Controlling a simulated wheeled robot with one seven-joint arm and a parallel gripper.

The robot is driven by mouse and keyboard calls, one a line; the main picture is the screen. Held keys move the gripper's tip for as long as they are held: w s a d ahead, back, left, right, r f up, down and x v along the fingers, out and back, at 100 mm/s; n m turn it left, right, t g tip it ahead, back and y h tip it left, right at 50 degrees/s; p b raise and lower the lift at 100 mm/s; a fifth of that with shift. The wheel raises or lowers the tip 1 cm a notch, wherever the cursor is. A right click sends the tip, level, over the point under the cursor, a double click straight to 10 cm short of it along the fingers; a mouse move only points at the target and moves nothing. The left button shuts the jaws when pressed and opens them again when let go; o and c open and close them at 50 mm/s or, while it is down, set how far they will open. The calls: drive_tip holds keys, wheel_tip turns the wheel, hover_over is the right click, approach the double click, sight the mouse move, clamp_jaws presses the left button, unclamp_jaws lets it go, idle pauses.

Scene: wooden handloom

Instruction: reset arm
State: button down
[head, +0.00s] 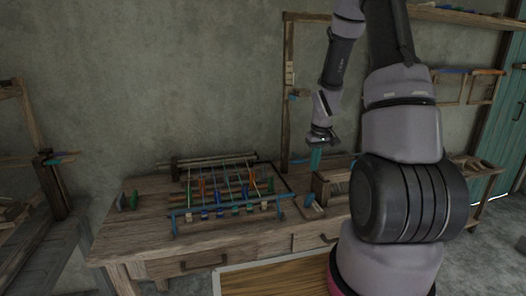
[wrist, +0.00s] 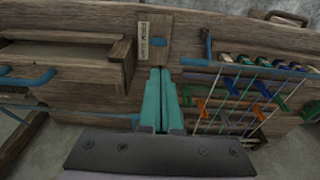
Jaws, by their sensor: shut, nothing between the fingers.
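My gripper (head: 315,158) shows in the head view above the right part of the wooden table, its teal fingers pointing down. In the wrist view my gripper (wrist: 159,75) has its two teal fingers side by side, shut, with nothing held between them.
A small handloom frame (head: 232,209) with strings and coloured pegs stands on the wooden table (head: 150,238), left of my gripper. A wooden box (head: 332,187) is below my gripper. A dark wooden rack (head: 52,180) stands at the far left. A teal door (head: 500,120) is at the right.

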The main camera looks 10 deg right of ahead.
drive_tip(key=s+a+r+m+t, duration=0.1)
drive_tip(key=s+a+r, duration=0.2)
drive_tip(key=r, duration=0.7)
drive_tip(key=s+a+r+m+t, duration=0.1)
drive_tip(key=s+a+r, duration=0.2)
drive_tip(key=r, duration=0.7)
drive_tip(key=s+a+r+m+t+y, duration=0.1)
drive_tip(key=s+a+r, duration=0.2)
drive_tip(key=s+r, duration=0.2)
drive_tip(key=s+a+r+m+t+y, duration=0.1)
drive_tip(key=s+a+r+t, duration=0.1)
drive_tip(key=s+r, duration=0.4)
drive_tip(key=s+a, duration=0.1)
drive_tip(key=s, duration=0.3)
drive_tip(key=shift+s+a+r, duration=0.15)
drive_tip(key=shift+a+r, duration=0.05)
drive_tip(key=shift+r, duration=0.05)
